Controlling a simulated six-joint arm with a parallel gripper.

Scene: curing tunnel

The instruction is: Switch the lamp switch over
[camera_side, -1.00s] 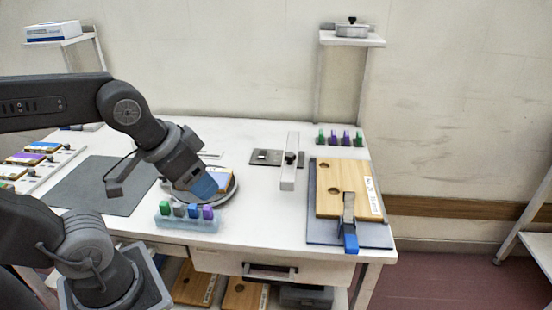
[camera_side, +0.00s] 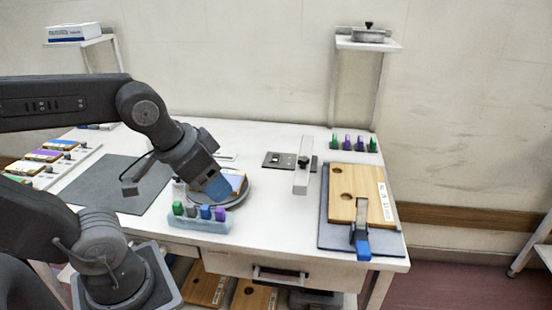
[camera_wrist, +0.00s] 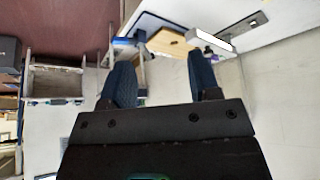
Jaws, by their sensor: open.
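A dark plate with a small light rocker (camera_side: 276,160), which looks like the lamp switch, lies flat on the white table near its back middle. Which way the rocker sits is too small to tell. My gripper (camera_side: 217,189) has blue fingers and hangs over a round grey stand to the left of and nearer than the switch, well apart from it. In the wrist view my gripper (camera_wrist: 163,88) is open with nothing between its fingers.
A white bar (camera_side: 301,180) with a black knob stands just right of the switch. The round stand (camera_side: 238,200) holds a blue-and-yellow piece. A rack of coloured clips (camera_side: 200,222) is in front. A clamped wooden board (camera_side: 345,208) lies at right.

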